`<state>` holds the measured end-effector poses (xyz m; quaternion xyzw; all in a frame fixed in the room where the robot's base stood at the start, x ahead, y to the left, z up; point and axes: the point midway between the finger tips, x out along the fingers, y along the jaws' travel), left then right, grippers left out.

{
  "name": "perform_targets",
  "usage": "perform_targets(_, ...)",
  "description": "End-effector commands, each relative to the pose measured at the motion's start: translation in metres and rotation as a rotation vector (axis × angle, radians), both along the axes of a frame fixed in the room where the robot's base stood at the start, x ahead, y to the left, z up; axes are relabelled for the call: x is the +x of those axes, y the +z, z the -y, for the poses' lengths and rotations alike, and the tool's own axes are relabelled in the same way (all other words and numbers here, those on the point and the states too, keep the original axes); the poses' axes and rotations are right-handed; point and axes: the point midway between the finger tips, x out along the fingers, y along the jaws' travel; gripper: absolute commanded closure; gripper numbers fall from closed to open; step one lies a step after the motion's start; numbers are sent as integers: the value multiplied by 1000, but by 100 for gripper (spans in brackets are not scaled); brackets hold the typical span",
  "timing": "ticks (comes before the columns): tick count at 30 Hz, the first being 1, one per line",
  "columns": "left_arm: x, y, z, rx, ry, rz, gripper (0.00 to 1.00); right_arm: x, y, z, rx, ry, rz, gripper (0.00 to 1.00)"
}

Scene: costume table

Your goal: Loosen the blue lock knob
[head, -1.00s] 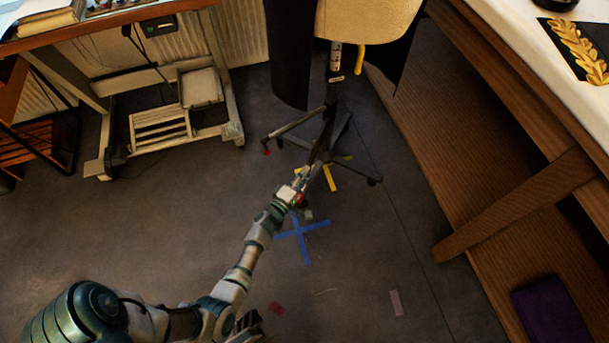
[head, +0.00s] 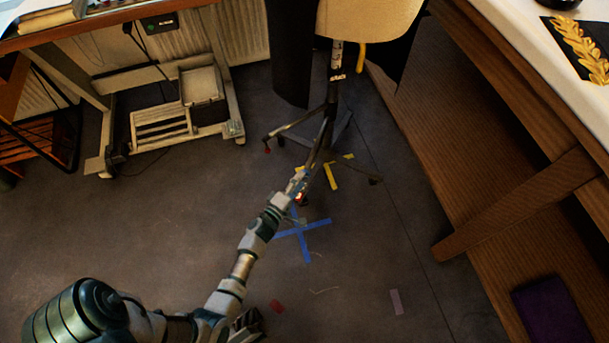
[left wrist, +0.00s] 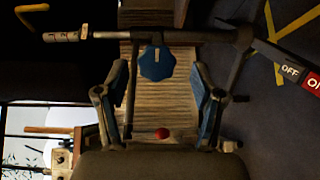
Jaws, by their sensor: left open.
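The blue lock knob (left wrist: 156,62) is a lobed disc on the stand's pole (left wrist: 110,35), which runs across the top of the left wrist view. My left gripper (left wrist: 160,85) is open, with one finger on each side below the knob. The knob appears centred between the fingers, with gaps on both sides; I see no contact. In the head view my left gripper (head: 298,185) is low in front of the wheeled stand (head: 325,130), and the knob cannot be made out there. My right gripper is not in view.
A pale dress form (head: 370,18) tops the stand. A wooden table (head: 520,195) fills the right side. A blue tape cross (head: 302,238) marks the floor below my gripper. Open floor lies to the left.

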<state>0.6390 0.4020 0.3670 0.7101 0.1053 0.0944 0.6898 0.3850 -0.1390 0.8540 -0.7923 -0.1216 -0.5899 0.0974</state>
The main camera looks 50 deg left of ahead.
Motion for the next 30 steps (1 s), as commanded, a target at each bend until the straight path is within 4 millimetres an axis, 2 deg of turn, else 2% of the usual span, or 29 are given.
perform_targets(1,-13,-2,4,-2,1,-3,32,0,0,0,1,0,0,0)
perform_targets(6,-49,-2,15,-2,1,-4,32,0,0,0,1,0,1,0)
perform_targets(12,-76,-2,22,-2,1,-4,32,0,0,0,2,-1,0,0)
perform_targets(17,-83,-2,24,-1,1,-4,32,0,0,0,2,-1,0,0)
perform_targets(30,-83,-2,24,-2,0,-4,32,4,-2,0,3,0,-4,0)
